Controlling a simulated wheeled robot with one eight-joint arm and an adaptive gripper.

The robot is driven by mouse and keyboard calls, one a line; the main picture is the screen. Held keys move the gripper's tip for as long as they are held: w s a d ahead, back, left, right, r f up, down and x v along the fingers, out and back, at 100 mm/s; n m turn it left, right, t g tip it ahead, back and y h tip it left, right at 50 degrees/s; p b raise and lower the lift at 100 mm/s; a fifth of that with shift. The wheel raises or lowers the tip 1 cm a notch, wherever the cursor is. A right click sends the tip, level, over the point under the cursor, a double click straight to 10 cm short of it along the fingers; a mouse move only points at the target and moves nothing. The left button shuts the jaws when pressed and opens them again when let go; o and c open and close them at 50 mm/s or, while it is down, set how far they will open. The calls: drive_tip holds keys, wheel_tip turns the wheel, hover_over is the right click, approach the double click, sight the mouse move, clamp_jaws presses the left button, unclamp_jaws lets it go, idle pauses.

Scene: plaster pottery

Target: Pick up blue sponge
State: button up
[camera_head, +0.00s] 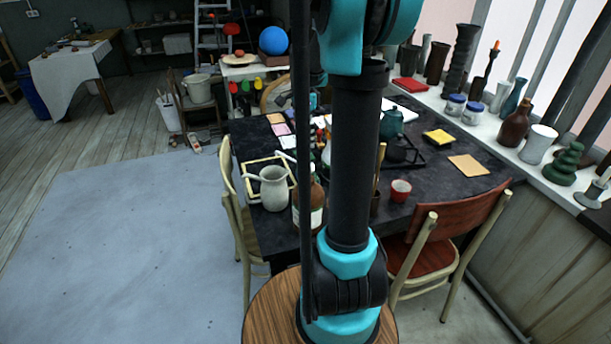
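I cannot make out a blue sponge for certain. The dark table (447,203) holds a yellow sponge-like block (438,137) on its right half and a tan flat piece (468,165) near its right edge. Small blue-teal items beside my arm at the back of the table are too small and partly covered to identify. My arm's column and links cross the middle of the view and hide part of the tabletop. The arm runs up out of the top of the picture, and I cannot make out my gripper.
A red-seated chair (445,245) stands at front right. Vases line the windowsill (470,127). The floor (110,250) at left is clear.

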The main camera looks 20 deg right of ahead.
sight(304, 173)
wheel_tip(304, 173, down, 16)
drive_tip(key=shift+s+r, duration=0.15)
drive_tip(key=shift+r, duration=0.05)
idle(0.4)
drive_tip(key=c, duration=0.7)
wheel_tip(304, 173, up, 20)
drive_tip(key=shift+r, duration=0.1)
idle(0.5)
drive_tip(key=shift+o, duration=0.4)
